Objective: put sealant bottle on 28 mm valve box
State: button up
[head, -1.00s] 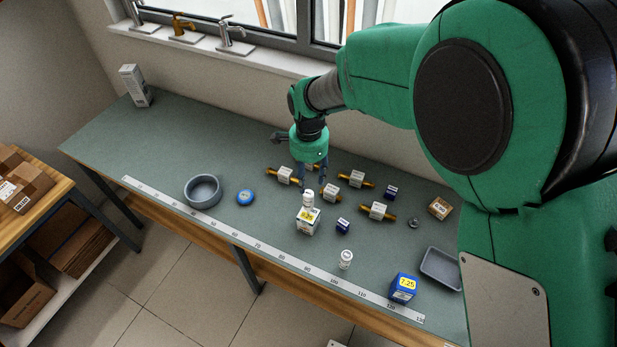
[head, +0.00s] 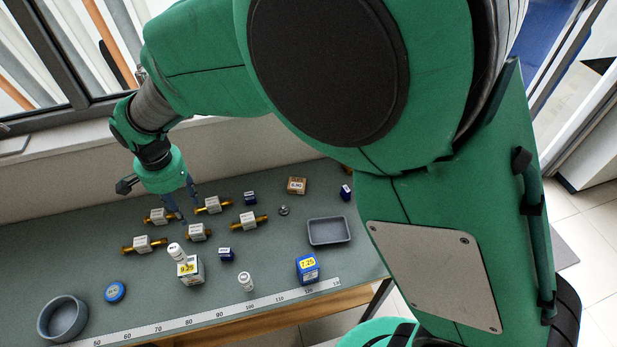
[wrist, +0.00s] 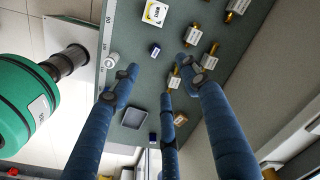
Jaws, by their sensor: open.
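A white bottle (head: 177,252) stands upright on top of a white box with a yellow label (head: 190,272). Their lettering is too small for me to tell whether they are the sealant bottle and the 28 mm valve box. A second, smaller white bottle (head: 246,282) stands on the bench to the right; it also shows in the wrist view (wrist: 112,59). The labelled box is at the top of the wrist view (wrist: 154,13). My gripper (head: 184,208) is open and empty, behind and above the bottle and box, apart from both. Its spread fingers (wrist: 160,82) show in the wrist view.
Several brass valves with white tags (head: 197,232) lie behind the box. A small dark-blue box (head: 226,254), a blue box (head: 307,268), a grey tray (head: 329,231), a blue tape roll (head: 115,292) and a grey bowl (head: 63,318) are on the bench (head: 290,300). A ruler strip runs along its front.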

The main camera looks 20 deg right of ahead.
jog(key=s+d+r+n+t, duration=0.1)
jog(key=s+d+r, duration=0.1)
jog(key=d+r, duration=0.75)
jog(key=s+d+r+n+t, duration=0.15)
jog(key=d+r, duration=0.45)
jog(key=d, duration=0.6)
jog(key=s+d+r+n+t, duration=0.1)
jog(key=s+d+r, duration=0.1)
jog(key=s+d, duration=0.6)
jog(key=s+d+r+n+t, duration=0.1)
jog(key=s+d+r+n, duration=0.1)
jog(key=s+d, duration=0.6)
jog(key=shift+s+d+h, duration=0.3)
jog(key=shift+s+d, duration=0.1)
jog(key=shift+d, duration=0.45)
jog(key=shift+t, duration=0.25)
notch_tip(320, 180, down, 13)
jog(key=b, duration=1.3)
jog(key=shift+r, duration=0.15)
